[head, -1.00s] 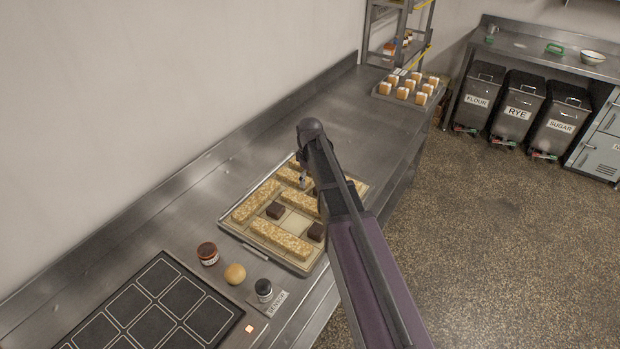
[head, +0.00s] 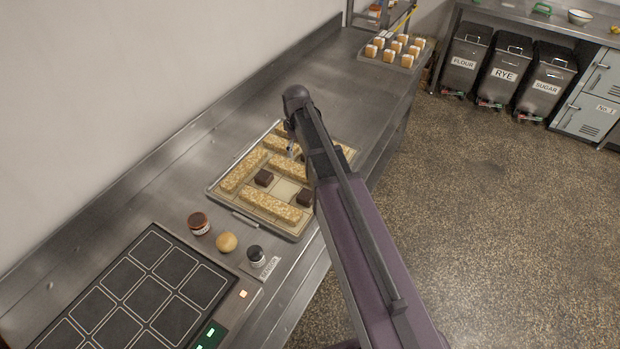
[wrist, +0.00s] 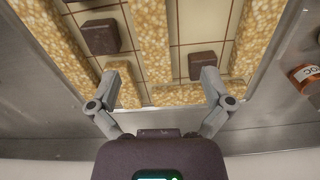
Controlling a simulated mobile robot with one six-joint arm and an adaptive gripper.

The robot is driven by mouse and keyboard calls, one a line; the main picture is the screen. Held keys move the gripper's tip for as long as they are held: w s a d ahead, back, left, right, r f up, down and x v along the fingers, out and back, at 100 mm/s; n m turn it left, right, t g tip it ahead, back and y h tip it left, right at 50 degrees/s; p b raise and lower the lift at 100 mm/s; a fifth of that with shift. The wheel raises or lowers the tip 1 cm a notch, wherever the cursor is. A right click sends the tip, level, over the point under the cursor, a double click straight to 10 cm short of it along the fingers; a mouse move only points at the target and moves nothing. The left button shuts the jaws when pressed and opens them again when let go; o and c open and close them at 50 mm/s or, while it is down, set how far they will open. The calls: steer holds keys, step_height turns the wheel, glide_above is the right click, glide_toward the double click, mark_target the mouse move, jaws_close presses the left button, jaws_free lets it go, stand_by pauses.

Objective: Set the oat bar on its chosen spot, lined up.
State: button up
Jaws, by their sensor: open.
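Several oat bars lie on a tray (head: 222,196) with a pale grid. In the head view one bar (head: 240,172) runs along the left side, one (head: 270,205) along the front and one (head: 287,166) across the middle. My gripper (head: 292,152) is over the far part of the tray, partly hidden by my arm. In the wrist view my gripper (wrist: 162,82) is open and empty, above the bars. One bar (wrist: 153,40) runs up the picture between the fingers; another (wrist: 178,94) lies crosswise between them. Which bar is the task's, I cannot tell.
Dark square blocks (head: 264,177) share the tray. A pale cell (head: 287,190) is bare. The wall (head: 120,90) borders the counter.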

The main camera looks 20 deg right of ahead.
steer(key=s+m, duration=0.8)
steer(key=s, duration=1.1)
steer(key=shift+s, duration=0.1)
